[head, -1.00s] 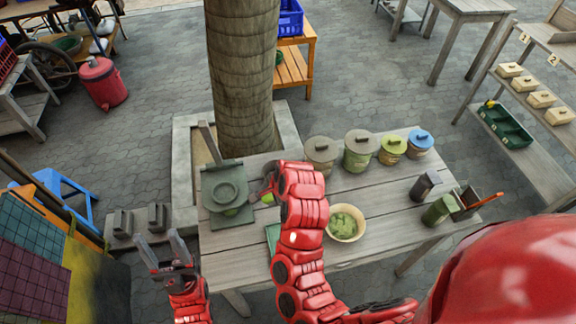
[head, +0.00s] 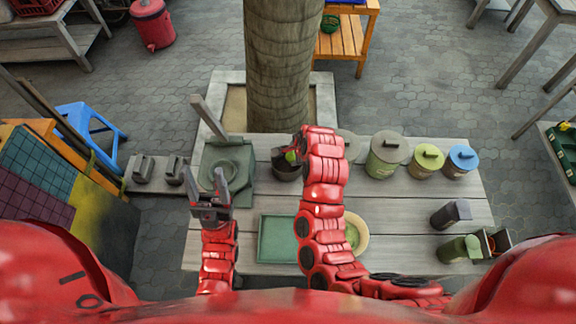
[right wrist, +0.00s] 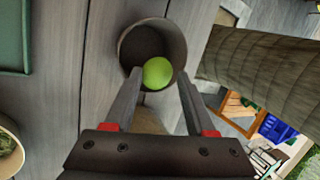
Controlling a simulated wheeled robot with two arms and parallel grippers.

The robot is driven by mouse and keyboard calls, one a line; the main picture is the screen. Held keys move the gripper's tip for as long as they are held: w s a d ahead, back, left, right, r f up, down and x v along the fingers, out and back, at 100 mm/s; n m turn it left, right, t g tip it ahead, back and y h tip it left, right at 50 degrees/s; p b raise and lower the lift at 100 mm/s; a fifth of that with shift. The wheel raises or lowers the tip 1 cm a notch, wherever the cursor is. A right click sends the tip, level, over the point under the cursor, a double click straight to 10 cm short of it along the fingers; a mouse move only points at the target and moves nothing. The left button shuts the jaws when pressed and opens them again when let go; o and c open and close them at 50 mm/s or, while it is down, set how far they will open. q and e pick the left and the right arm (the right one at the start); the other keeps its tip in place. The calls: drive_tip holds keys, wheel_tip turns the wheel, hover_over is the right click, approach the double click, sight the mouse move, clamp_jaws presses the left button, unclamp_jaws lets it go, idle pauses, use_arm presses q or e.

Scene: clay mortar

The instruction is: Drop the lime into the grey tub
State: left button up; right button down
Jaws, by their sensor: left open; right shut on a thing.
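The lime (right wrist: 158,73) is a bright green ball between the fingers of my right gripper (right wrist: 160,78), which is shut on it. The grey tub (right wrist: 124,50) is a dark, open, round pot. In the right wrist view the lime overlaps the tub's mouth near its lower rim; its exact height above the rim is hard to tell. In the head view the tub (head: 286,172) stands on the table, and the lime (head: 291,157) shows at its top, partly hidden by my right gripper (head: 295,150). My left gripper (head: 212,196) is open and empty, over the table's left side.
A grey-green press (head: 238,160) with an upright handle stands left of the tub. A green tray (head: 277,240) and a bowl (head: 358,232) lie nearer me. Lidded canisters (head: 385,158) stand to the right, and a tree trunk (head: 287,70) rises behind the table.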

drive_tip(key=shift+w+f, duration=0.1)
drive_tip(key=shift+f, duration=0.65)
drive_tip(key=shift+c, duration=0.8)
unclamp_jaws()
drive_tip(key=shift+r, duration=0.1)
drive_tip(key=p+v, duration=0.5)
drive_tip(key=v, duration=1.2)
drive_tip(key=shift+s, duration=0.25)
drive_tip(key=shift+d+r, duration=0.1)
drive_tip(key=shift+d, duration=0.05)
